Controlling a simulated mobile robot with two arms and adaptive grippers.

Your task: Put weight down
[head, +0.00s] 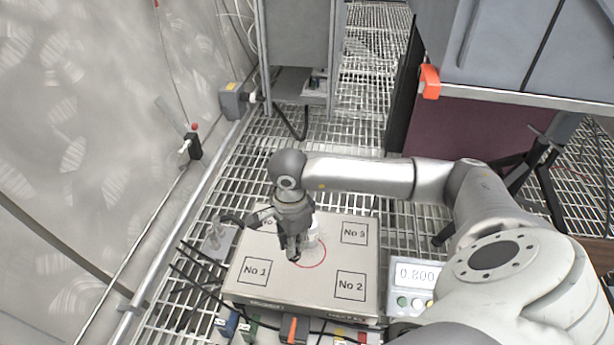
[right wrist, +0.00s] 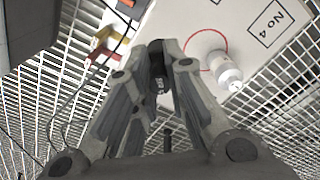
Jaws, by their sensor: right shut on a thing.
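My right gripper (head: 292,248) is over the white platform (head: 322,284), pointing down. It is shut on a small dark weight with pale marks, seen between the fingertips in the right wrist view (right wrist: 160,82). I cannot tell whether the weight touches the platform. A red circle (head: 322,262) is drawn on the platform, partly hidden by the gripper. A white bottle-like object (right wrist: 226,72) is at the circle; it also shows just behind the gripper in the head view (head: 313,234). The scale display (head: 416,274) reads about 0.800. My left gripper does not show.
Cables and small coloured connectors (head: 290,328) lie at the platform's front edge. Steel grating surrounds it.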

